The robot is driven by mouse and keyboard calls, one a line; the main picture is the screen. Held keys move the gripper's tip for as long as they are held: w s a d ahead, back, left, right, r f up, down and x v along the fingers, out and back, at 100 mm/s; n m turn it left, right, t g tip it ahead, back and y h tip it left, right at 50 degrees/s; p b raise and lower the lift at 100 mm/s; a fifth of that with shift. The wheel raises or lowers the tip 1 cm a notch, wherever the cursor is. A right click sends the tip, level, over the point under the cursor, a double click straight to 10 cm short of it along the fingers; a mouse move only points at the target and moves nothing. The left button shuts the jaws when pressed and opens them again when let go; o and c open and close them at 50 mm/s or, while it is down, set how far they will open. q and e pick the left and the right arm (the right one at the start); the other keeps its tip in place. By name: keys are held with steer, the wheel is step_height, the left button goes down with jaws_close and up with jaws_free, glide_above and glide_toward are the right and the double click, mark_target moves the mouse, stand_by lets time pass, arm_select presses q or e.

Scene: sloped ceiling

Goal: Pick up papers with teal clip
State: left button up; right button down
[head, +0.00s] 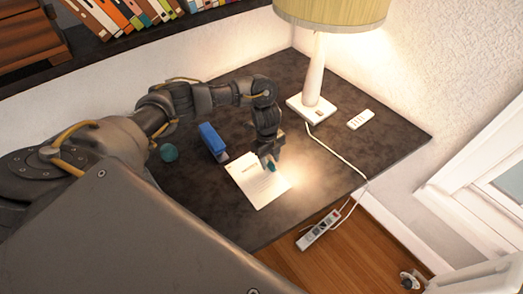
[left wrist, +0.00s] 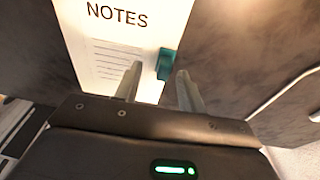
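The white papers (head: 252,185) lie flat on the dark desk, with "NOTES" and lines of text showing in the left wrist view (left wrist: 105,55). The teal clip (left wrist: 166,62) sits on the papers' right edge in that view. It also shows small in the head view (head: 271,166), by the gripper. My left gripper (head: 268,160) points down over the clip edge of the papers. In the left wrist view, its two fingers (left wrist: 160,70) are apart, with the clip between and just beyond the tips. I cannot tell whether they touch it. My right gripper is not in view.
A blue stapler-like object (head: 213,141) stands left of the papers, and a teal round object (head: 169,153) lies farther left. A lamp (head: 312,85) with a white cord and a white remote (head: 360,119) are at the back. A power strip (head: 318,230) is beyond the desk's edge.

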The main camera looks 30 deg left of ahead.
arm_select(q)
steer(key=shift+f, duration=0.45)
steer(key=shift+d+f, duration=0.2)
steer(key=shift+f, duration=0.1)
steer(key=shift+c, duration=0.3)
jaws_close()
steer(key=shift+r, duration=0.15)
